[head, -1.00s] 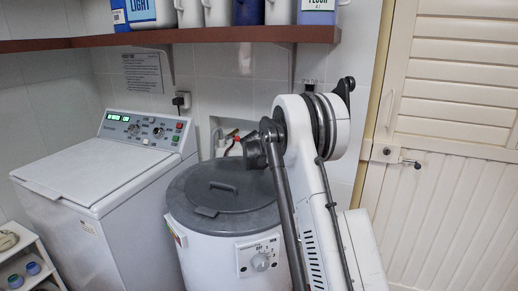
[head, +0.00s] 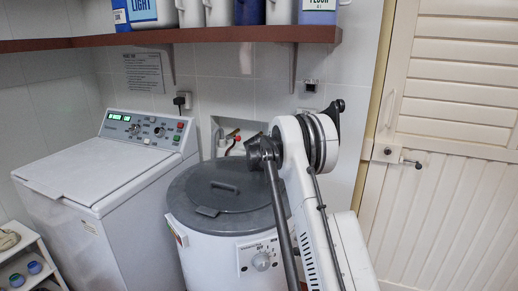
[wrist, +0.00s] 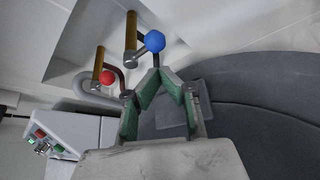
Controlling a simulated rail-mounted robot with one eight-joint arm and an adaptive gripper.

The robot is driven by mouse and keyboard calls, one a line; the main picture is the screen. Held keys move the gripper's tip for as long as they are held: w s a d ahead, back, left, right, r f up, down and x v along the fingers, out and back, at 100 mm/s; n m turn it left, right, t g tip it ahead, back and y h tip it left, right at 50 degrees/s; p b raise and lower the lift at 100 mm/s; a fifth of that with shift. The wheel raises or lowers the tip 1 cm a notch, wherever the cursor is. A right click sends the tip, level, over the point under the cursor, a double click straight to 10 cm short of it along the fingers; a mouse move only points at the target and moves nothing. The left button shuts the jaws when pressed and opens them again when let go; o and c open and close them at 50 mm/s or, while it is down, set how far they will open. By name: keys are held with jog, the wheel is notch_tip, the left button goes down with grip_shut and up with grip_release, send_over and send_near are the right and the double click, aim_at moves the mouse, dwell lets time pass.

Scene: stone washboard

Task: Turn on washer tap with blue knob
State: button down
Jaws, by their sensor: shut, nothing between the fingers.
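The tap with the blue knob (wrist: 154,41) shows in the wrist view, its round ball on a short lever beside a brass pipe (wrist: 131,36). My gripper (wrist: 157,76), with green-lined fingers, is shut and empty, its tips just below the blue knob in the picture. I cannot tell whether they touch the tap. A second tap with a red knob (wrist: 107,77) is to the left of the fingers. In the head view a small red part (head: 238,139) shows in the wall recess, while the blue knob and my gripper are hidden there.
A round grey-lidded washer (head: 222,187) stands below the recess; its lid fills the right of the wrist view. A white top-loading washer (head: 95,170) is to the left. A brown shelf (head: 215,35) with bottles hangs above, and a white door (head: 445,200) is at right.

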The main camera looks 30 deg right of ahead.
jog(key=shift+x, duration=3.05)
